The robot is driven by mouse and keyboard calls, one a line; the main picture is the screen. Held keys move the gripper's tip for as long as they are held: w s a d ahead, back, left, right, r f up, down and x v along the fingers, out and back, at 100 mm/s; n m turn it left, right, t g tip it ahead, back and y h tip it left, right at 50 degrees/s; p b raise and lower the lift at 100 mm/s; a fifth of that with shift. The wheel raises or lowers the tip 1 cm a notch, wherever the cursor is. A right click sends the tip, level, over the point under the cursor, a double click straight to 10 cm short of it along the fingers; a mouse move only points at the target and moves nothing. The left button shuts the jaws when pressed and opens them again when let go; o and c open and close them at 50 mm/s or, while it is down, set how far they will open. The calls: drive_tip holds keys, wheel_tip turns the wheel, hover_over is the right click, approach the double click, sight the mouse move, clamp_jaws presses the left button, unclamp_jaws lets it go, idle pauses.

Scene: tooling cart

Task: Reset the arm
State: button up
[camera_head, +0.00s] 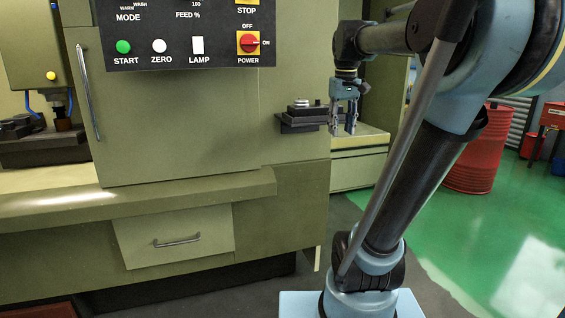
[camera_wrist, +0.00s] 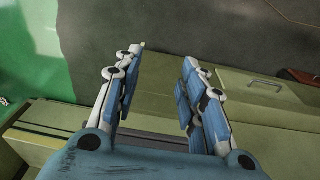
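My gripper (camera_head: 343,128) hangs from my raised arm in the head view, fingers pointing down, in front of the right end of the green machine (camera_head: 290,190). In the wrist view my gripper (camera_wrist: 162,65) has its two blue-and-white fingers apart with nothing between them. It is open and empty. Below the fingers the wrist view shows the machine's olive side and the dark floor. My arm stands bent on the right of the head view, its base at the bottom.
The control panel (camera_head: 185,35) with buttons and a red power knob is at the upper left. A small dark shelf (camera_head: 302,120) juts out beside my gripper. A drawer (camera_head: 175,238) is shut below. A red barrel (camera_head: 475,155) stands on the green floor at the right.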

drive_tip(key=s+f+m, duration=0.1)
drive_tip(key=s+f, duration=0.5)
drive_tip(key=f, duration=0.3)
drive_tip(key=s+f+m, duration=0.1)
drive_tip(key=s+f, duration=0.5)
drive_tip(key=f, duration=0.3)
drive_tip(key=s+f+t, duration=0.1)
drive_tip(key=s+f, duration=0.5)
drive_tip(key=f, duration=0.4)
drive_tip(key=shift+m, duration=0.4)
drive_tip(key=shift+w+f, duration=0.1)
drive_tip(key=shift+w+f, duration=0.2)
drive_tip(key=shift+w, duration=0.2)
drive_tip(key=shift+c, duration=0.6)
drive_tip(key=shift+s, duration=0.1)
